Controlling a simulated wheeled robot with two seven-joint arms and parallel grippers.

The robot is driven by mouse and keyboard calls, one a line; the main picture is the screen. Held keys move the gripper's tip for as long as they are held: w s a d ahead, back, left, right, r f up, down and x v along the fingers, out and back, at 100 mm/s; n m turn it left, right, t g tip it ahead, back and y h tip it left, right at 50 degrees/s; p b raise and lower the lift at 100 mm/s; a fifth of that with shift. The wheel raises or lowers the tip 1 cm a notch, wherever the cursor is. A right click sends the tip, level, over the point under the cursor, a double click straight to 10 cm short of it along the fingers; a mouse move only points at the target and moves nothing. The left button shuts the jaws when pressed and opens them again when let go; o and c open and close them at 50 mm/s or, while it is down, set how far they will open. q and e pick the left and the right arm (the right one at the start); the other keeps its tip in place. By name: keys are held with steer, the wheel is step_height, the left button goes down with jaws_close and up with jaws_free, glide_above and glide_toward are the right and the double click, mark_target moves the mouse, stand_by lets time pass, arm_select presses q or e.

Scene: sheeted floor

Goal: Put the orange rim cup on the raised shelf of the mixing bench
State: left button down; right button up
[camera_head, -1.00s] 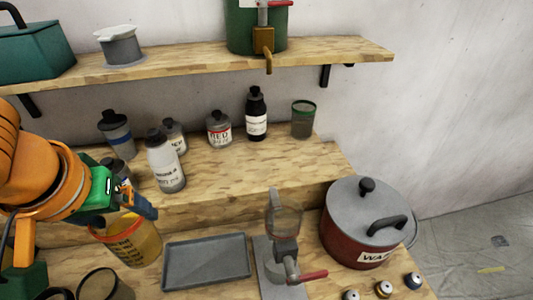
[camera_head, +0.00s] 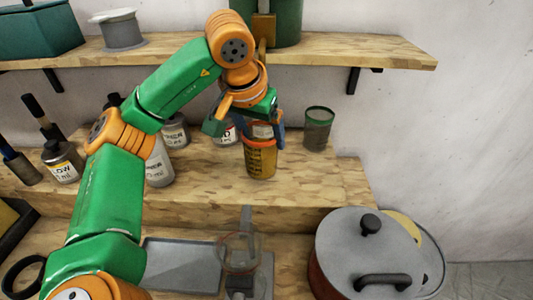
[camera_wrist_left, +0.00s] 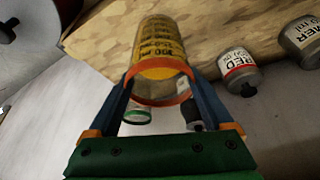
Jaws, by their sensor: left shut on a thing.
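The orange rim cup (camera_head: 261,152) is a clear cup with yellow contents and printed marks. My left gripper (camera_head: 262,130) is shut on it near its rim and holds it upright at the raised shelf (camera_head: 215,184) of the mixing bench. In the left wrist view the cup (camera_wrist_left: 160,50) sits between the blue fingers of my gripper (camera_wrist_left: 160,92), its orange rim towards the camera. I cannot tell whether the cup's base touches the shelf. My right gripper is not in view.
A green rim cup (camera_head: 317,128) stands to the right on the shelf. Several bottles, such as a white one (camera_head: 158,163), stand to the left, partly behind my arm. Below are a grey tray (camera_head: 183,263) and a lidded pot (camera_head: 365,250).

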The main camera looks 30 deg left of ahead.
arm_select(q)
steer(key=shift+w+f+p, duration=0.35)
steer(key=shift+w+f, duration=0.3)
steer(key=shift+f, duration=0.1)
steer(key=f, duration=0.3)
steer(key=shift+s+a, duration=0.2)
steer(key=shift+s, duration=0.05)
steer(key=shift+w, duration=0.1)
